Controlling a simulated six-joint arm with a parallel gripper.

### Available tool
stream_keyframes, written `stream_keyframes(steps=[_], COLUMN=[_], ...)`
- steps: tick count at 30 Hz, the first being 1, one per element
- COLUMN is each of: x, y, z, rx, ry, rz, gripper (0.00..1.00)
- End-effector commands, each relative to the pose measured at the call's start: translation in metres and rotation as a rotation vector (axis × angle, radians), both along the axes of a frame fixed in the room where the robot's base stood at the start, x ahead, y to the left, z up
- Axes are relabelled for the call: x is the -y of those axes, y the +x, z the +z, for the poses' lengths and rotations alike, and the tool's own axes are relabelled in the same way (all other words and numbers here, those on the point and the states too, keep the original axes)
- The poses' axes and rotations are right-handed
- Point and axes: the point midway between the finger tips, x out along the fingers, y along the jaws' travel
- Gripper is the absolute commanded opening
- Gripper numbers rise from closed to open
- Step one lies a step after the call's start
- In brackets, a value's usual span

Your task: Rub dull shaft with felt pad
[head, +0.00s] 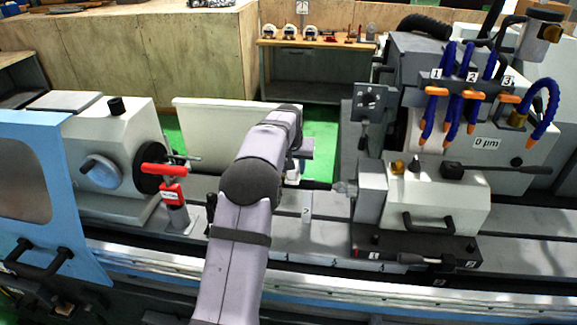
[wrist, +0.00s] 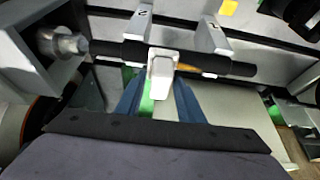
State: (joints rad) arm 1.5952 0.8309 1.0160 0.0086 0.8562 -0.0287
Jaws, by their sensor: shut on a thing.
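A dark shaft (wrist: 235,68) runs across the wrist view, with a brownish stretch right of its middle. A short dark length of the shaft (head: 318,185) shows in the head view, right of my arm. A pale, whitish block, seemingly the felt pad (wrist: 163,68), sits between my blue fingers and overlaps the shaft in the wrist view. Whether it presses on the shaft I cannot tell. My gripper (wrist: 160,86) is shut on this pad, its fingers on either side.
A pointed metal centre (wrist: 65,44) stands at the shaft's left end in the wrist view. Two grey supports (wrist: 139,24) (wrist: 212,35) stand by the shaft. In the head view, the white tailstock (head: 435,205) and blue coolant hoses (head: 470,90) are at right; a red-handled tool (head: 165,170) is at left.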

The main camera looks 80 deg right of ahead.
Motion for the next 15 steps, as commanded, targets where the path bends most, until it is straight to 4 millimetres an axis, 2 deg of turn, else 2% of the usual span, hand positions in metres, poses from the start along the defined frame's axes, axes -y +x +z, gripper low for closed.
stream_keyframes(steps=[7,15], x=[0.0001,0.0001], y=[-0.0049,0.0008], z=[0.0001,-0.0001], rx=[0.000,0.000], ry=[-0.001,0.000], rz=[0.000,0.001], gripper=[0.12,0.12])
